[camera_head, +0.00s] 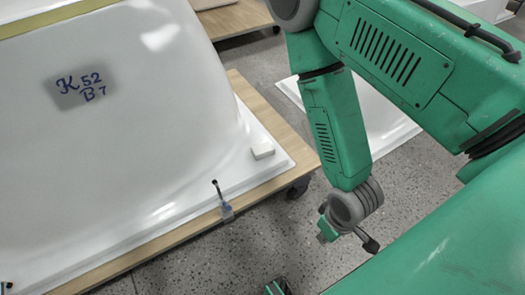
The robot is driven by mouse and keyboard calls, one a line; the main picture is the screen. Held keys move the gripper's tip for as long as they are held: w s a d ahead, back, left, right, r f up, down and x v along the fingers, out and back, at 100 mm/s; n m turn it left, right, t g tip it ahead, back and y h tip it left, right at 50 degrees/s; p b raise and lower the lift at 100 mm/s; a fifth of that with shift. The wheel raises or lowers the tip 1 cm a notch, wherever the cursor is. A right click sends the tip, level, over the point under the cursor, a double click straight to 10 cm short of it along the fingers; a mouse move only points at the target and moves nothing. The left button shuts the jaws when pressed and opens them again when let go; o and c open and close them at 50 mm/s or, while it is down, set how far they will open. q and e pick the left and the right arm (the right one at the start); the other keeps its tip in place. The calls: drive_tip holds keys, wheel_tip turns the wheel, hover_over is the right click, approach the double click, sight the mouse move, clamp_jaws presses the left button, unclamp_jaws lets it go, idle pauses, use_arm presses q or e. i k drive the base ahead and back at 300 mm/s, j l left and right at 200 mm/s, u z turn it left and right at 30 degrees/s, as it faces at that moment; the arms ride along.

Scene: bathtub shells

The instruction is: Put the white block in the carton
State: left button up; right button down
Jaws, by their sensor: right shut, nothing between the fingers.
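The white block (262,150) lies on the flat rim at the right corner of a large white bathtub shell (150,130). My right gripper (370,243) hangs below the grey wrist, right of and lower in the picture than the block. It is shut and empty, over the grey floor and apart from the block. It is small and partly hidden by the wrist. No carton shows in this view.
The shell sits on a wooden board (262,104) with a dark castor (299,187). A small clamp-like fitting (225,208) sits on the front rim, left of the block. Another white shell (385,125) lies behind my right arm. Speckled floor (240,255) is clear in front.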

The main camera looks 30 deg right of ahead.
sight(264, 150)
drive_tip(key=i+l, duration=0.15)
drive_tip(key=l, duration=0.35)
drive_tip(key=i+l+u, duration=0.1)
drive_tip(key=l, duration=0.45)
drive_tip(key=i+l, duration=0.15)
drive_tip(key=l, duration=0.35)
drive_tip(key=i+l+u, duration=0.1)
drive_tip(key=l, duration=0.45)
drive_tip(key=i+l, duration=0.1)
drive_tip(key=l, duration=0.4)
drive_tip(key=i+l+u, duration=0.1)
drive_tip(key=l, duration=0.45)
drive_tip(key=i+l, duration=0.1)
drive_tip(key=l, duration=0.45)
